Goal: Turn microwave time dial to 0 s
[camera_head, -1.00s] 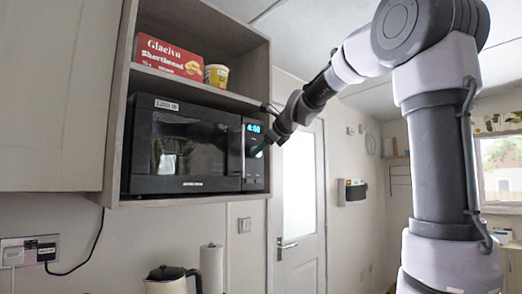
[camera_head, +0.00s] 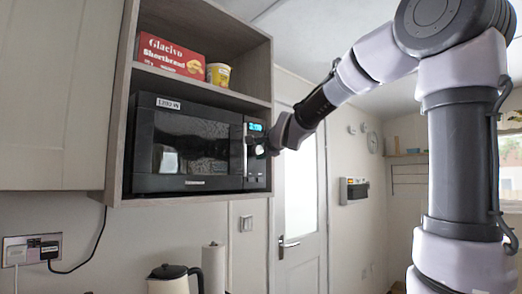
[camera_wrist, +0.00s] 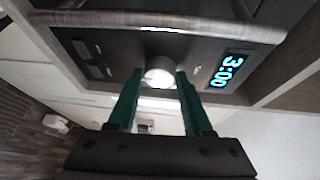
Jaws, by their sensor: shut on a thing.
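The black microwave (camera_head: 190,148) sits in the lower bay of a wall cupboard, its door shut. Its blue display (camera_head: 255,127) at the upper right of the front also shows in the wrist view (camera_wrist: 226,71), where it reads 3:00. In the wrist view the round silver time dial (camera_wrist: 159,72) lies between the two green fingers. My gripper (camera_wrist: 158,88) is shut on the dial, one finger on each side. In the head view my gripper (camera_head: 268,147) is at the right side of the microwave front and hides the dial.
A red shortbread box (camera_head: 172,55) and a yellow tub (camera_head: 218,75) stand on the shelf above. The microwave's door handle (camera_wrist: 165,22) runs close beside the dial. A kettle (camera_head: 174,278) and a paper roll (camera_head: 213,268) stand below. A door (camera_head: 300,190) is at the right.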

